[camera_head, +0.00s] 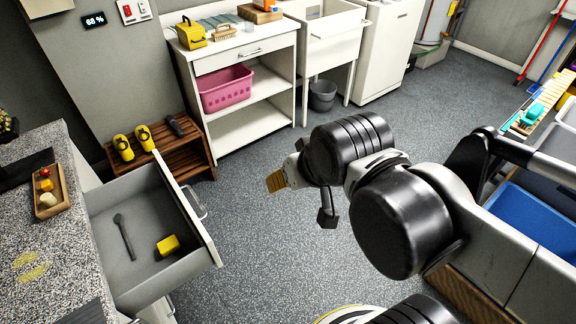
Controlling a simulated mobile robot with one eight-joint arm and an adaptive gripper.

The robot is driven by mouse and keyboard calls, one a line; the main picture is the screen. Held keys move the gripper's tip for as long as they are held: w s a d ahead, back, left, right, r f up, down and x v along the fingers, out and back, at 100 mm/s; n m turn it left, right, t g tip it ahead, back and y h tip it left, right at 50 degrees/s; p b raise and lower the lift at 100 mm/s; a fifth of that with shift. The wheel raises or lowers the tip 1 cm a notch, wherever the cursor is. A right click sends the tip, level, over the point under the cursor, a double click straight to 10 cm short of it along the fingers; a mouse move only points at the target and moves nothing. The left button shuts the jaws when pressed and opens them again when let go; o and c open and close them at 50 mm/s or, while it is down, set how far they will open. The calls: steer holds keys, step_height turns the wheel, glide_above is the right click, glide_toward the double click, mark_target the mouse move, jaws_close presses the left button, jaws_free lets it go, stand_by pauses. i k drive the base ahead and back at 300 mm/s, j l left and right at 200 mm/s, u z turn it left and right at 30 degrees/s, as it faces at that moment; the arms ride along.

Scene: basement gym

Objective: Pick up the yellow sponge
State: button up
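A small yellow block that looks like the yellow sponge (167,245) lies in the open grey drawer (140,274), toward its front right. A dark spoon-like tool (124,236) lies in the drawer to its left. My gripper (278,181) is at the end of my black and white arm, over the floor to the right of the drawer and apart from it.
The drawer juts out from a speckled counter (52,275) with a wooden tray (63,190) on it. A low wooden rack (190,158) with yellow and black items stands behind the drawer. A white shelf unit (252,133) holds a pink basket (226,90). The grey floor between is clear.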

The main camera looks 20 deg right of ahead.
mark_target(171, 244)
steer(key=u, duration=1.05)
